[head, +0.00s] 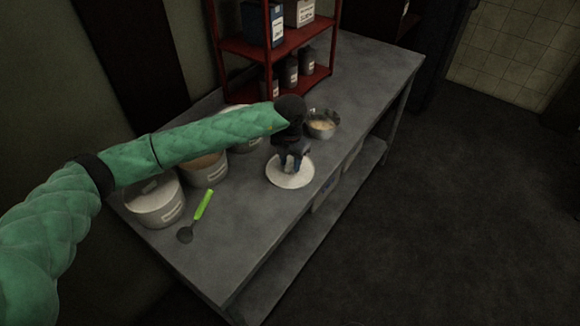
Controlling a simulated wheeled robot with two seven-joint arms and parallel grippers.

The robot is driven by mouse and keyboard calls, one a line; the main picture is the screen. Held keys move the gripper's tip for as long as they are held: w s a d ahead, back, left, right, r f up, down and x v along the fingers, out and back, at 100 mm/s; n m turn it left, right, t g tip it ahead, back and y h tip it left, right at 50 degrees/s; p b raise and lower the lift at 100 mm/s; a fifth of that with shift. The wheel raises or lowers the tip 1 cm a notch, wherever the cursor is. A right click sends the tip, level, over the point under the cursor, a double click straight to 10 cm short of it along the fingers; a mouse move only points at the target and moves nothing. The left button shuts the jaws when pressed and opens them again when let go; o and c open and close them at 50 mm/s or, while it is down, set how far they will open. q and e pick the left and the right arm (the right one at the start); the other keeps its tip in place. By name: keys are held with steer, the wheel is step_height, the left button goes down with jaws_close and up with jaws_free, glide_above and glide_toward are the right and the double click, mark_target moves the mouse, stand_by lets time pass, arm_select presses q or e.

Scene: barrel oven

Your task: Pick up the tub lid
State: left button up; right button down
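A round white lid (290,180) lies flat on the grey metal table, to the right of the tubs. My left gripper (291,166) points down over the lid's middle. Its fingertips are at or just above the lid, with a pale patch between them. I cannot tell whether they grip a knob there. One tub (206,174) stands without a lid and shows tan contents, partly behind my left arm. Another tub (156,205) at the left has a pale top. A third tub (246,145) is mostly hidden by my arm. My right gripper is not in view.
A metal bowl (321,124) with pale contents stands just beyond my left gripper. A spoon with a green handle (203,205) lies in front of the tubs. A red shelf rack (332,54) stands at the back. The table's near front area is clear.

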arm_select(q)
steer(key=shift+f, duration=0.2)
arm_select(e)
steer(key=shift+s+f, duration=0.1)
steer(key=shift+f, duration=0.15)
arm_select(q)
steer(key=shift+c, duration=0.3)
steer(key=c, duration=0.7)
jaws_close()
steer(key=shift+r, duration=0.1)
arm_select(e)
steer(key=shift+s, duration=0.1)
